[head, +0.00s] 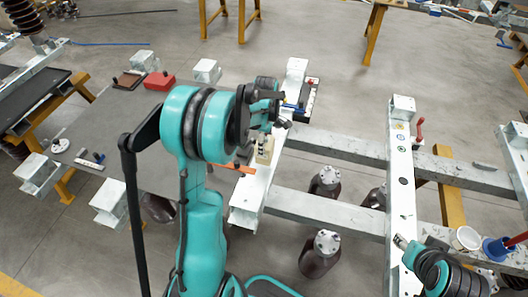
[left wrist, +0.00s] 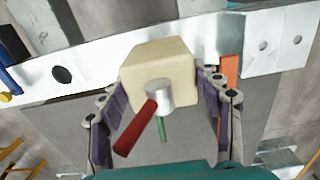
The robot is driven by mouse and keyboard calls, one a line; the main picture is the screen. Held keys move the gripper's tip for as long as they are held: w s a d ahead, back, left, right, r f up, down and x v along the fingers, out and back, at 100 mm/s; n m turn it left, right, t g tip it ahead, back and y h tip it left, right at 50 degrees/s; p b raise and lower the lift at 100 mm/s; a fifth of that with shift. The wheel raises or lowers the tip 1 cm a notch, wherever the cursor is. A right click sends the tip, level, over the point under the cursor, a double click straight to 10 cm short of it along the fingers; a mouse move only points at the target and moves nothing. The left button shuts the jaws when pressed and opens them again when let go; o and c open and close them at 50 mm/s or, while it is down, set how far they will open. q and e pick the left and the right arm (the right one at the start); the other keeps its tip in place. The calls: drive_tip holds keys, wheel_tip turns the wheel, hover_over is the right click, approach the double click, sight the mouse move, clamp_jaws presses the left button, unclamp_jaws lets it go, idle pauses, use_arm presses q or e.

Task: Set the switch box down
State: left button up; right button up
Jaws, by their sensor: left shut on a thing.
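The switch box (left wrist: 158,58) is a cream block with a grey round boss, a red handle (left wrist: 135,128) and a green pin, seen in the left wrist view. It sits between the two fingers of my left gripper (left wrist: 162,112), which is shut on it. In the head view the box (head: 264,150) shows below my left gripper, over the pale steel beam (head: 247,208). I cannot tell whether it touches the beam. My right gripper (head: 401,243) is at the lower right by another beam; its fingers are too unclear to read.
An orange strip (head: 238,168) lies beside the box. A black tray with a blue-handled tool (head: 310,98) is at the beam's far end. A red box (head: 160,81) is on the grey table at left.

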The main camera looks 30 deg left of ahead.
use_arm(q)
drive_tip(key=shift+w+a+f, duration=0.15)
drive_tip(key=shift+a+f, duration=0.25)
wheel_tip(320, 180, down, 4)
drive_tip(key=shift+r+b, duration=0.15)
drive_tip(key=shift+b, duration=0.75)
drive_tip(key=shift+r, duration=0.1)
drive_tip(key=o, duration=1.6)
